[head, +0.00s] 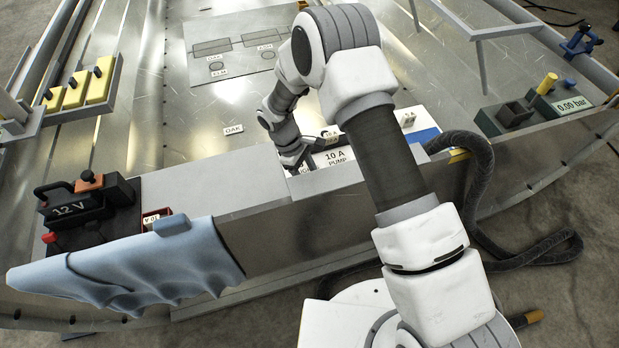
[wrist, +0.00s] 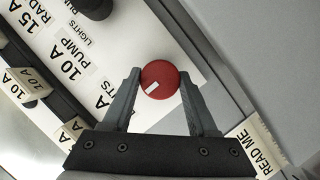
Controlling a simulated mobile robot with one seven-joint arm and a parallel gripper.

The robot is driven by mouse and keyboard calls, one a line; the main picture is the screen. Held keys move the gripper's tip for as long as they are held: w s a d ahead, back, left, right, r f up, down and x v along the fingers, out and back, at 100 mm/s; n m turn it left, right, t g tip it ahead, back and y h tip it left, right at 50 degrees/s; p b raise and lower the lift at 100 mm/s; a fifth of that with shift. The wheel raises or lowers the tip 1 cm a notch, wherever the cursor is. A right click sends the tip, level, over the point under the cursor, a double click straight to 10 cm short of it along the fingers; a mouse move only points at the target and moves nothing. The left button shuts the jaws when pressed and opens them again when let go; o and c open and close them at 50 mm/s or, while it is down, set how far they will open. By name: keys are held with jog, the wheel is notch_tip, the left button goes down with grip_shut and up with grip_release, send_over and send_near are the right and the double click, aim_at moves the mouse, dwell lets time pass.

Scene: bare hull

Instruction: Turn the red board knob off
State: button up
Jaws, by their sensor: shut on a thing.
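The red board knob (wrist: 159,79) shows in the wrist view as a round red disc on a white labelled panel (wrist: 112,58). A short white mark on the knob points to the lower left in that view. My gripper (wrist: 160,86) is shut on the knob, with one grey finger on each side of it. In the head view my gripper (head: 300,165) is down at the white panel (head: 333,159), beside the "10 A PUMP" label. The knob is hidden there.
A black knob (wrist: 95,8) and a "READ ME" tag (wrist: 256,146) are near my gripper. At left are a 12 V battery (head: 72,207), a blue cloth (head: 130,268) and yellow blocks (head: 80,90). A 0.00 bar gauge box (head: 568,103) stands at right.

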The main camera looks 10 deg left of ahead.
dwell(0.4)
jog(key=o, duration=1.4)
jog(key=p+v, duration=0.4)
jog(key=v, duration=1.3)
jog(key=shift+r, duration=0.3)
